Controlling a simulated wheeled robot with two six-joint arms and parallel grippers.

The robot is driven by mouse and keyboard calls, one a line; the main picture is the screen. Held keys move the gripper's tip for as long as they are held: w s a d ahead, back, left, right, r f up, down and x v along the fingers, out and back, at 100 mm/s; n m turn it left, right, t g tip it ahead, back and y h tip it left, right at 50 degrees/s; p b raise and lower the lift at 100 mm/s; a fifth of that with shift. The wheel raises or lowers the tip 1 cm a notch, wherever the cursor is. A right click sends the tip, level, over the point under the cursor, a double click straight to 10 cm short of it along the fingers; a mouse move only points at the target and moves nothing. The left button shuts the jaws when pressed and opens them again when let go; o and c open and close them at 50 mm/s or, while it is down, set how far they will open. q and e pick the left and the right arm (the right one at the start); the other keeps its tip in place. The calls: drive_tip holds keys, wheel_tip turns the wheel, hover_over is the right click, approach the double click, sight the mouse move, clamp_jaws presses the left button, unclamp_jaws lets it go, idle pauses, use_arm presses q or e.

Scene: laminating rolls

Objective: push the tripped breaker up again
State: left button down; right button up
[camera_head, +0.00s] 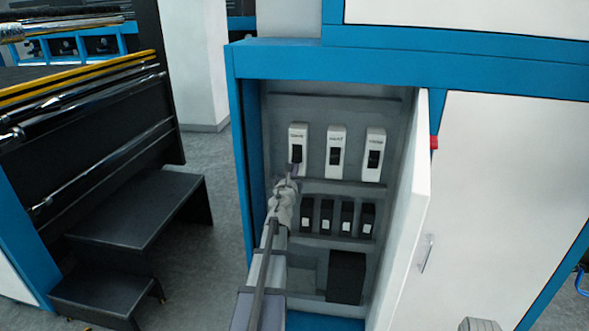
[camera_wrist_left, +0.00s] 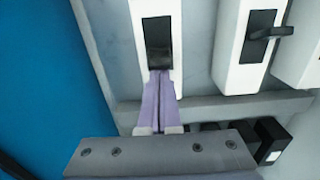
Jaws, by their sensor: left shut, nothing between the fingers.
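Three white breakers with black levers stand in a row in the open cabinet: the left breaker (camera_head: 298,134), the middle breaker (camera_head: 336,138) and the right breaker (camera_head: 375,140). In the left wrist view, the lever of the left breaker (camera_wrist_left: 160,57) sits at the low end of its dark slot, while the lever of the middle breaker (camera_wrist_left: 270,32) sticks out higher in its slot. My left gripper (camera_head: 293,171) is shut and empty. Its purple fingertips (camera_wrist_left: 160,74) are just under the left lever; I cannot tell whether they touch it.
Below is a row of small black modules (camera_head: 327,216) and a black box (camera_head: 346,278). The white cabinet door (camera_head: 405,220) stands open on the right. The blue cabinet frame (camera_head: 240,150) is close on the left. Black steps (camera_head: 140,210) stand on the floor further left.

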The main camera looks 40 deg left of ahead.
use_arm(q)
drive_tip(key=shift+s+d+r+p, duration=0.1)
drive_tip(key=shift+s+r+p, duration=0.1)
drive_tip(key=shift+r+p, duration=0.3)
idle(0.8)
drive_tip(key=shift+s+d+r+p, duration=0.1)
drive_tip(key=shift+s+r+p, duration=0.1)
drive_tip(key=shift+r+p, duration=0.5)
drive_tip(key=shift+f, duration=0.2)
drive_tip(key=s+d+r+p, duration=0.2)
drive_tip(key=s+d, duration=0.2)
drive_tip(key=s, duration=0.4)
drive_tip(key=shift+d+r, duration=0.2)
drive_tip(key=shift+r, duration=0.15)
idle(0.4)
